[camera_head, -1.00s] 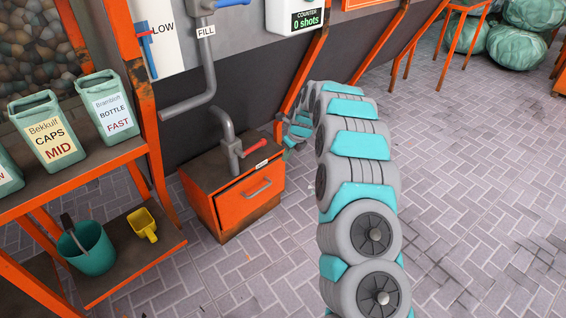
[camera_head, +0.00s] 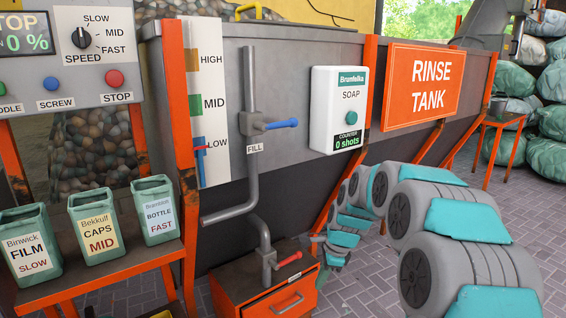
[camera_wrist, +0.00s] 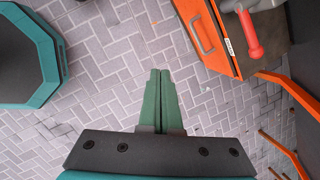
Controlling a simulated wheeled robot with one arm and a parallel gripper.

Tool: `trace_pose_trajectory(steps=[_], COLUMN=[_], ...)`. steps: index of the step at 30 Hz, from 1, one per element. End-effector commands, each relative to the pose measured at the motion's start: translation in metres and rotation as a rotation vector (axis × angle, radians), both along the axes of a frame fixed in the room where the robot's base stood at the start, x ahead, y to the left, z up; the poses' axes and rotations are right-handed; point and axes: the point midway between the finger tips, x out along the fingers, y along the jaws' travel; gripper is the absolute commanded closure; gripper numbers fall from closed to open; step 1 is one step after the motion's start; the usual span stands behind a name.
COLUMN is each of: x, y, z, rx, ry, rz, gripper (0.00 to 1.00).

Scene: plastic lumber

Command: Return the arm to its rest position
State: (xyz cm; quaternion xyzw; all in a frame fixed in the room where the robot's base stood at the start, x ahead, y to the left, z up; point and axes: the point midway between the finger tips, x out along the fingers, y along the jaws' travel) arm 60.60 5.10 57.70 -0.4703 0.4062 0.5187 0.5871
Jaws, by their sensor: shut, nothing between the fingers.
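My gripper shows in the wrist view (camera_wrist: 160,75), its two green fingers closed together with nothing between them, above the brick-patterned floor. In the head view my grey and teal arm reaches from the lower right toward the tank, and its far end (camera_head: 335,245) is beside the orange drawer box (camera_head: 262,290).
The rinse tank (camera_head: 285,85) carries a soap dispenser (camera_head: 338,112) and a blue-handled fill valve (camera_head: 275,124). Labelled bins (camera_head: 95,225) stand on an orange shelf at left. Orange legs (camera_head: 328,210) stand near my arm. Green sacks (camera_head: 545,120) are at back right.

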Motion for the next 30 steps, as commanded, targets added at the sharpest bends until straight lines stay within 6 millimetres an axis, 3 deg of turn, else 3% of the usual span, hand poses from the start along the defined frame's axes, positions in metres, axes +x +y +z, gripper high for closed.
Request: trace_pose_trajectory(steps=[4, 13, 24, 30], x=[-0.056, -0.17, -0.314, -0.378], y=[0.0, -0.009, -0.032, -0.044], z=[0.025, 0.052, 0.059, 0.053], rx=[-0.048, -0.129, -0.18, -0.175], ry=[-0.011, -0.014, 0.015, 0.034], rz=[0.232, 0.69, 1.225, 1.457], gripper=[1.0, 1.0, 1.0, 1.0])
